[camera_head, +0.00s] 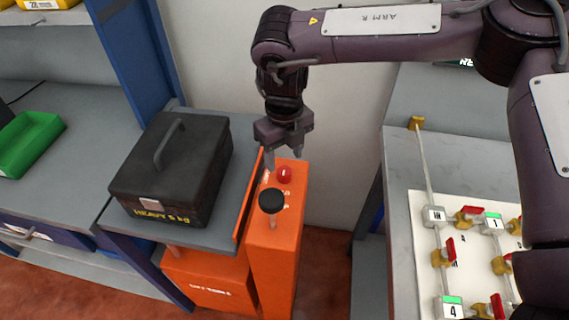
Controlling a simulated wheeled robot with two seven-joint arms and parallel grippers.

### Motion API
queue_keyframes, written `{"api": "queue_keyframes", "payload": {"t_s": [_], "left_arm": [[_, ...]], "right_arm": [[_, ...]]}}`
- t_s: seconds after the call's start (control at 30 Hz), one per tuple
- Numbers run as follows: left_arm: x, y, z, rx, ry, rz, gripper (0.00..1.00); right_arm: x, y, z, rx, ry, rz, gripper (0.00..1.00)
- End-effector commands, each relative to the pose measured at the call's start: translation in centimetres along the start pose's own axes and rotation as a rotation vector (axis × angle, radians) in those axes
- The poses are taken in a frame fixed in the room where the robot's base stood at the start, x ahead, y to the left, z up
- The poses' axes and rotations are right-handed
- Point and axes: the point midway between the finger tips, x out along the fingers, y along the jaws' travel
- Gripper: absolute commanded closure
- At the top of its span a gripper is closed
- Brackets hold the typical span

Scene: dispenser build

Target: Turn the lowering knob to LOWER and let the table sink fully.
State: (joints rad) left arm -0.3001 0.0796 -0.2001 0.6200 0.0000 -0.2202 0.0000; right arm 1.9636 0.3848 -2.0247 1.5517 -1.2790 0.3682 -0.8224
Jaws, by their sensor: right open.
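An orange lift unit (277,255) stands in the middle. Its top carries a small red knob (284,173) and, nearer to me, a black round knob (272,200) on a stem. White lettering beside them is too small to read. My right gripper (284,160) points down above the red knob with its fingers apart, the knob showing just below the fingertips; contact cannot be told. The lift's grey table top (208,237) is raised above an orange base (210,278). A black case (172,170) marked HEAVY 5 kg stands on it. My left gripper is out of view.
A blue post (125,60) and a shelf with a green bin (28,142) stand on the left. At right, a grey bench holds a white board (424,215) with pipes and red-handled valves. Open red floor (325,270) lies between the lift and bench.

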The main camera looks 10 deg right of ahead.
Motion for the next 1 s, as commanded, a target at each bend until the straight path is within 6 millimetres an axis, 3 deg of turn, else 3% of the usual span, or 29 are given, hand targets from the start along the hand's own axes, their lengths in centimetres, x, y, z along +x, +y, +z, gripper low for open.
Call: {"api": "queue_keyframes", "payload": {"t_s": [0.3,0.6,0.93,1.0], "left_arm": [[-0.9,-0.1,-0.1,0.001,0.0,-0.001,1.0],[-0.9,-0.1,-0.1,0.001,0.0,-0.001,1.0],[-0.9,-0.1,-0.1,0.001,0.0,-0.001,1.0],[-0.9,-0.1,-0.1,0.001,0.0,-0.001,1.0]], "right_arm": [[3.8,0.0,0.0,0.001,0.001,0.0,0.46],[4.2,0.0,0.0,0.001,0.0,0.0,0.46],[4.2,0.0,0.0,0.001,0.0,0.0,0.88],[4.2,0.0,0.0,0.002,0.0,0.0,0.91]]}}
